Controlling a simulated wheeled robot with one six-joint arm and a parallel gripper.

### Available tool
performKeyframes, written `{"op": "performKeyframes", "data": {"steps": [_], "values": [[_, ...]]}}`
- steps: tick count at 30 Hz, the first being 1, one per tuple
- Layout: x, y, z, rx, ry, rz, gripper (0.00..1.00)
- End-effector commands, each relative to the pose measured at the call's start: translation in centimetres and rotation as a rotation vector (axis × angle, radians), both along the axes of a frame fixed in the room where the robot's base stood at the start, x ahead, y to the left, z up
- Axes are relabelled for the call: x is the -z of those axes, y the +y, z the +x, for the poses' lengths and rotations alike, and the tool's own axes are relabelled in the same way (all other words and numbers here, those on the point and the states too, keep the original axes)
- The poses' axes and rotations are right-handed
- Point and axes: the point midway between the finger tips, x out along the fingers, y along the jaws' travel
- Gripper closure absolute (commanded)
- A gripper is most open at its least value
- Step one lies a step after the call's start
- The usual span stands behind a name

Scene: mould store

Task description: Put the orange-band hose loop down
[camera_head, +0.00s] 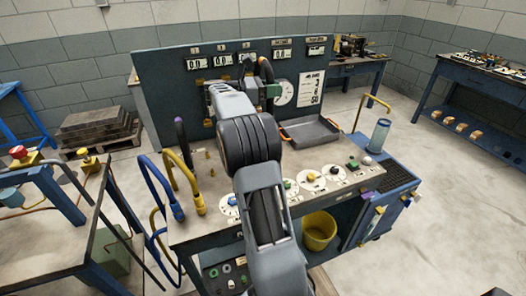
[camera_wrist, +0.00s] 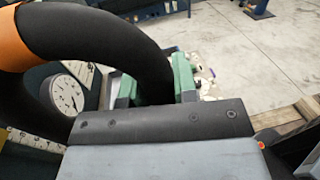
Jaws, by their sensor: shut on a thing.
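The orange-band hose loop is a thick black tube. In the wrist view its black curve (camera_wrist: 95,38) arches across the upper left, with the orange band (camera_wrist: 12,42) at the left edge. The lower part of the loop is cut off or hidden. My gripper, with green fingers (camera_wrist: 157,88), is shut on the hose's right-hand side. In the head view a dark piece of the hose (camera_head: 266,70) shows beyond my arm, near my gripper (camera_head: 271,91), in front of the back panel. My arm hides much of the loop there.
A round gauge (camera_head: 284,92) is on the back panel.

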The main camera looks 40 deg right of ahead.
Motion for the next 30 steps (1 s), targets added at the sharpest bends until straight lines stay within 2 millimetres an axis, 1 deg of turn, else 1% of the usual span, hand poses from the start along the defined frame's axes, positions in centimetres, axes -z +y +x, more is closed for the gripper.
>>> {"op": "performKeyframes", "data": {"steps": [1,4,6,9,12,14,17,19,27,30], "values": [[-0.4,1.0,-1.1,-0.004,-0.004,-0.001,1.00],[-0.7,2.7,-3.2,-0.006,-0.004,0.000,1.00],[-0.7,3.7,-4.7,-0.002,-0.003,0.001,1.00],[-0.3,4.8,-6.4,0.004,-0.002,0.001,1.00],[0.4,5.4,-7.5,0.012,-0.001,0.003,1.00],[0.9,5.5,-7.7,0.017,0.000,0.004,1.00],[2.0,5.0,-7.1,0.024,0.002,0.005,1.00],[2.7,4.2,-6.2,0.028,0.002,0.006,1.00],[5.6,0.0,-0.9,0.028,0.000,0.007,1.00],[7.7,-0.9,0.2,0.027,0.001,0.008,1.00]]}}
